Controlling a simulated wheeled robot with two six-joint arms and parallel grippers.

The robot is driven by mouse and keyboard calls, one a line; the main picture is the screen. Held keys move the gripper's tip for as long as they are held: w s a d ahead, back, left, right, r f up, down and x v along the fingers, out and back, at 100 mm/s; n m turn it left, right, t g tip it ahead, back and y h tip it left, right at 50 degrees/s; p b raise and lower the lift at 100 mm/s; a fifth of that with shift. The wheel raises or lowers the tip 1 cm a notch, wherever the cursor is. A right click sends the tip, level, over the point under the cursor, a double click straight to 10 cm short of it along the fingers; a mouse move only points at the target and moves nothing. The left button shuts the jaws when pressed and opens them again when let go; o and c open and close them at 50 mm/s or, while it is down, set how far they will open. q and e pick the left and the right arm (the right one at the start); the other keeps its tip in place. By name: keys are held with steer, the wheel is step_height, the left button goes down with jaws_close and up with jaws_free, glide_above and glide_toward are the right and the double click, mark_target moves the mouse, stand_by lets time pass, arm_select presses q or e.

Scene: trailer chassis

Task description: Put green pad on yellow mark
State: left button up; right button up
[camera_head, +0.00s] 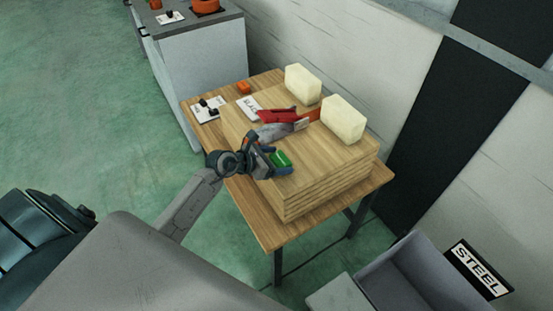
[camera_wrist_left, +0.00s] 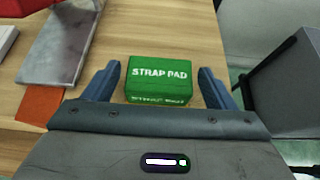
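The green pad (camera_head: 281,158), labelled STRAP PAD, lies on the top board of a wooden stack. In the left wrist view the pad (camera_wrist_left: 159,80) sits between the two dark fingers of my left gripper (camera_wrist_left: 160,82). The fingers are spread wide, with a gap on each side of the pad. In the head view my left gripper (camera_head: 273,157) reaches the pad from the left and partly covers it. I see no yellow mark in either view. My right gripper is not in view.
The board stack (camera_head: 325,180) rests on a wooden table (camera_head: 258,216). Two cream blocks (camera_head: 303,84) (camera_head: 343,118) and a red tool (camera_head: 276,115) lie behind the pad. An orange patch (camera_wrist_left: 40,105) is left in the wrist view. A grey bin (camera_head: 415,280) marked STEEL stands lower right.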

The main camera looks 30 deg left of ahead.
arm_select(q)
steer(key=shift+o, duration=0.3)
steer(key=shift+r, duration=0.1)
steer(key=b+v, duration=0.1)
steer(key=v, duration=1.1)
steer(key=shift+b, duration=0.4)
steer(key=shift+a, duration=0.1)
